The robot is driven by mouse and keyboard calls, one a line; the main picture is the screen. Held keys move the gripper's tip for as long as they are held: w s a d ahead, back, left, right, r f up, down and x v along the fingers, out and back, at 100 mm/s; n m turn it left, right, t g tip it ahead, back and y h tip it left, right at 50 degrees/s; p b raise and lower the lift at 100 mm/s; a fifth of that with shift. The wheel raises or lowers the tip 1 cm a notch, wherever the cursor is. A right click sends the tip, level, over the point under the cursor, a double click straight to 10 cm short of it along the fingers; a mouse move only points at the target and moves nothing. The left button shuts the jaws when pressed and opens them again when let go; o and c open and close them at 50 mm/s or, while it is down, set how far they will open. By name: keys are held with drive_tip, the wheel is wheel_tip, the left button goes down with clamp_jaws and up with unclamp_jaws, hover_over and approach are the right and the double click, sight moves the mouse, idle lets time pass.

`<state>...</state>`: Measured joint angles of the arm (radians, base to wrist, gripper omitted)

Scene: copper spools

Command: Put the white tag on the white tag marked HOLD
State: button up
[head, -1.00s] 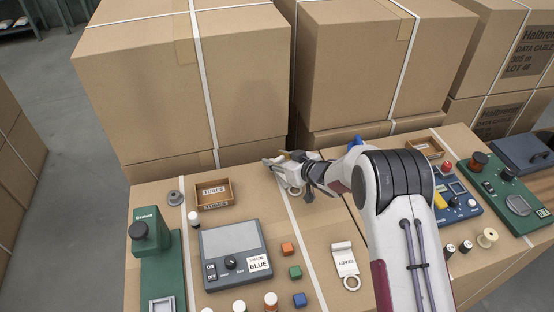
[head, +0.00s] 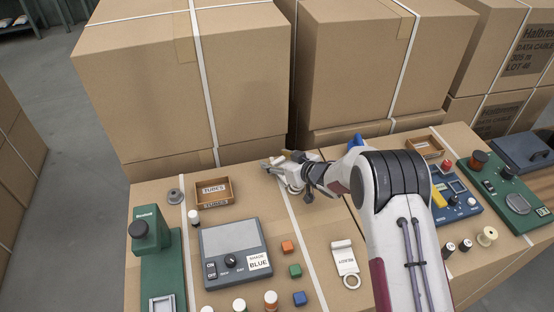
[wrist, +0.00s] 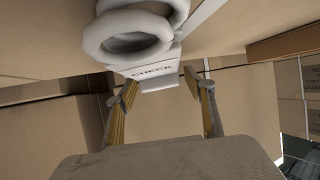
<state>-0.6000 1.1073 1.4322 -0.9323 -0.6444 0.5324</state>
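A white tag (wrist: 155,70) marked CHECK shows at the top of the wrist view, its edge just ahead of and between my fingertips. Two thick white rings (wrist: 128,35) overlap beside the lettering; I cannot tell if they belong to one tag or two stacked tags. My gripper (wrist: 165,92) is open, with its two yellowish fingers apart and nothing gripped between them. In the head view my gripper (head: 277,167) is low at the back of the carton top and partly hides white parts there. Another white tag (head: 344,256) marked READY lies nearer the front. No HOLD lettering is readable.
Tall cartons (head: 240,75) stand close behind my gripper. A small brown tray (head: 214,193) and a grey device (head: 235,252) are to the left. Several coloured blocks (head: 295,271) lie in front. A blue panel (head: 457,197) and spools (head: 487,236) are to the right.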

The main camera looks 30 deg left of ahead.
drive_tip(key=shift+r, duration=0.1)
drive_tip(key=shift+r, duration=0.45)
drive_tip(key=v, duration=1.2)
idle(0.9)
